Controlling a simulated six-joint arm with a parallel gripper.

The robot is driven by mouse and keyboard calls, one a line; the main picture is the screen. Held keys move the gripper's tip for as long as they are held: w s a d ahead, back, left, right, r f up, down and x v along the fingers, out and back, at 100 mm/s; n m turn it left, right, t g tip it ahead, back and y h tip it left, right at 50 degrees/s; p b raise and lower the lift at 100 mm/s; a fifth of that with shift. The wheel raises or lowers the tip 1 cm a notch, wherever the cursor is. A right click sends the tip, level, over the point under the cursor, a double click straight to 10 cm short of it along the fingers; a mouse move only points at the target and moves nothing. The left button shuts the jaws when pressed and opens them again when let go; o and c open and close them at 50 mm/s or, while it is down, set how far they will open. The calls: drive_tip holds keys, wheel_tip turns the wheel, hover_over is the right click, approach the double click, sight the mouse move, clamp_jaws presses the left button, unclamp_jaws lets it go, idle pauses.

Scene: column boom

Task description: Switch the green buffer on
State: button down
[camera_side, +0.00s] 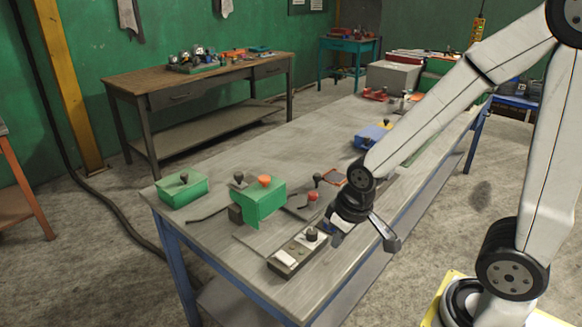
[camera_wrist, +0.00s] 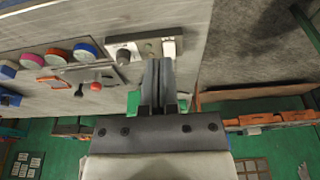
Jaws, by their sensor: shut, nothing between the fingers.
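A green boxy machine (camera_side: 260,204) stands mid-table in the side view, with an orange-red knob-like part on top and a grey-black one beside it. A smaller green box (camera_side: 182,190) with a black knob stands to its left. I cannot tell for sure which is the buffer. A grey control box (camera_side: 284,267) lies near the table's front edge, with a black knob and a white switch plate; it also shows in the wrist view (camera_wrist: 140,47). My gripper (camera_wrist: 158,62) is shut and empty. Its fingertips appear close to the white switch plate (camera_wrist: 168,47); contact cannot be told.
A small red-knobbed part (camera_wrist: 96,87) and several coloured discs (camera_wrist: 85,51) are on the table in the wrist view. A blue object (camera_side: 371,135) stands further back. A wooden workbench (camera_side: 200,73) stands behind.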

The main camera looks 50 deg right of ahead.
drive_tip(key=shift+w+d, duration=0.1)
drive_tip(key=m+t+y, duration=0.1)
drive_tip(key=t+y, duration=0.5)
hover_over(289, 259)
drive_tip(key=s, duration=0.1)
drive_tip(key=shift+f, duration=1.15)
drive_tip(key=shift+f, duration=0.2)
drive_tip(key=shift+w+f, duration=0.2)
drive_tip(key=shift+f, duration=1.2)
drive_tip(key=shift+w+f, duration=0.15)
drive_tip(key=shift+f, duration=1.2)
drive_tip(key=shift+w+f, duration=0.2)
drive_tip(key=shift+f, duration=1.2)
